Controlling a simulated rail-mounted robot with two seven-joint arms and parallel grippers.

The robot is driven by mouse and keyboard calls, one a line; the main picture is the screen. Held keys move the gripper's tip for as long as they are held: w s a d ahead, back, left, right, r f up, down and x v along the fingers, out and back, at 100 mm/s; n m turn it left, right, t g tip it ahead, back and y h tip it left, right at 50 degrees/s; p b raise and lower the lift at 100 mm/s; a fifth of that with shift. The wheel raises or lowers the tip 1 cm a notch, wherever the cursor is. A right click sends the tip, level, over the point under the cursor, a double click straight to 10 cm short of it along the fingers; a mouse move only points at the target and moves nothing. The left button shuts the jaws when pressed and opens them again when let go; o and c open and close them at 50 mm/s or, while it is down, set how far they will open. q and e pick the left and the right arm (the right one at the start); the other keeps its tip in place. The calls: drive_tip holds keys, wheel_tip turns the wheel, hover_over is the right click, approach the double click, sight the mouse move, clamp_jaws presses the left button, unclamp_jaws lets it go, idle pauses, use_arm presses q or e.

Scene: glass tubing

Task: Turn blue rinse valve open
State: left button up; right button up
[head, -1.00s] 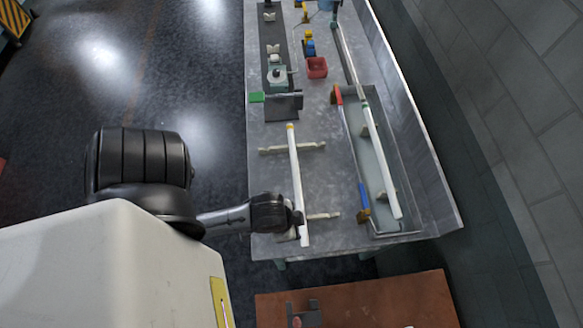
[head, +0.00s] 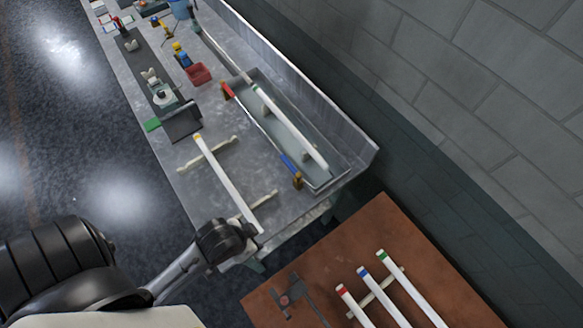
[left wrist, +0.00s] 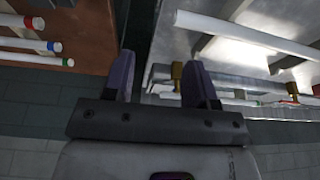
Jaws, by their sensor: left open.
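The blue rinse valve has a blue lever (head: 287,162) and a brass body (head: 297,181) at the near end of the long trough, in the head view. A brass fitting (left wrist: 178,72) beside the right finger in the left wrist view looks like this valve; its blue lever is not clear there. My left gripper (head: 240,237) is over the near end of the yellow-banded white tube (head: 225,180), to the left of the valve. In the left wrist view its two fingers (left wrist: 160,84) are apart with nothing between them. My right gripper is not in view.
A red lever (head: 227,91) is at the trough's far end. The trough (head: 325,184) holds a green-banded tube (head: 290,128). A brown table (head: 350,238) with several banded tubes stands nearest. A gap separates it from the grey bench (head: 170,85). A wall runs along the right.

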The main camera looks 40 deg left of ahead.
use_arm(q)
drive_tip(key=shift+a, duration=0.5)
